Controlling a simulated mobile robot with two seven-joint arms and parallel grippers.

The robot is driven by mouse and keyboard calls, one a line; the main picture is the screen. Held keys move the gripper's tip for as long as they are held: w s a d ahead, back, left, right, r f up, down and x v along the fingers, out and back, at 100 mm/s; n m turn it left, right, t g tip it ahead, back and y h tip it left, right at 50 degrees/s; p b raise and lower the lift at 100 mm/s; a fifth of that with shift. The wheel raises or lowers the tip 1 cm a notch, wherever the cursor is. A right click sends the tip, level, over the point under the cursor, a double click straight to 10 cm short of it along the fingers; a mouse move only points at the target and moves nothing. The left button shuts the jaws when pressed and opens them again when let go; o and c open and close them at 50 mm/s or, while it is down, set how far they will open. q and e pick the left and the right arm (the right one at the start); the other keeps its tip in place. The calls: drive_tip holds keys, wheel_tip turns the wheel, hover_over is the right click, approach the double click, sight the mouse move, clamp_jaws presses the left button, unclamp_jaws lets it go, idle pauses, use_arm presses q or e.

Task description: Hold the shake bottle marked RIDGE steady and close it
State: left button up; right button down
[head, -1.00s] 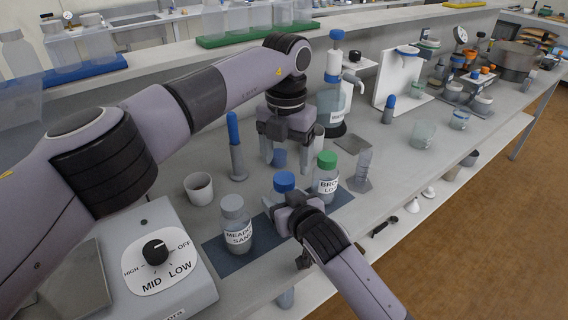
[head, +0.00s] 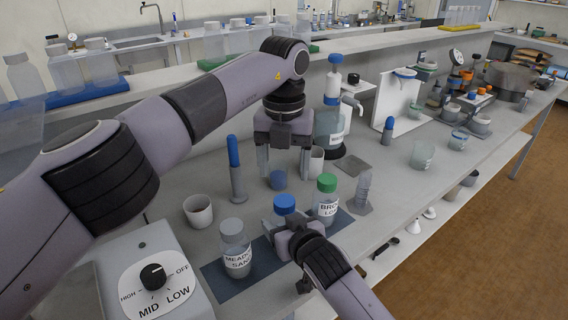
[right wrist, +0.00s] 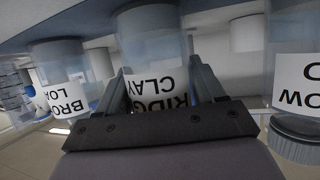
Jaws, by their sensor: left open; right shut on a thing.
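The shake bottle marked RIDGE CLAY (right wrist: 158,55) stands between the fingers of my right gripper (right wrist: 160,88), its label upside down in the right wrist view. In the head view my right gripper (head: 290,232) is shut around this bottle and hides most of it. A blue cap (head: 284,204) shows at its top; whether it is fully seated I cannot tell. My left gripper (head: 284,175) is open, pointing down with nothing between its fingers, behind and above the blue cap.
The MEADOW bottle (head: 235,249) with a grey cap stands left of my right gripper, the green-capped BROOK bottle (head: 326,200) right of it, on a dark blue mat (head: 217,277).

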sight(284, 200)
use_arm(q)
drive_tip(key=shift+f, duration=4)
use_arm(e)
drive_tip(key=shift+r, duration=0.1)
use_arm(q)
drive_tip(key=c, duration=1.1)
drive_tip(key=shift+m, duration=0.9)
drive_tip(key=o, duration=1.2)
wheel_tip(284, 200, up, 12)
drive_tip(key=shift+r, duration=0.1)
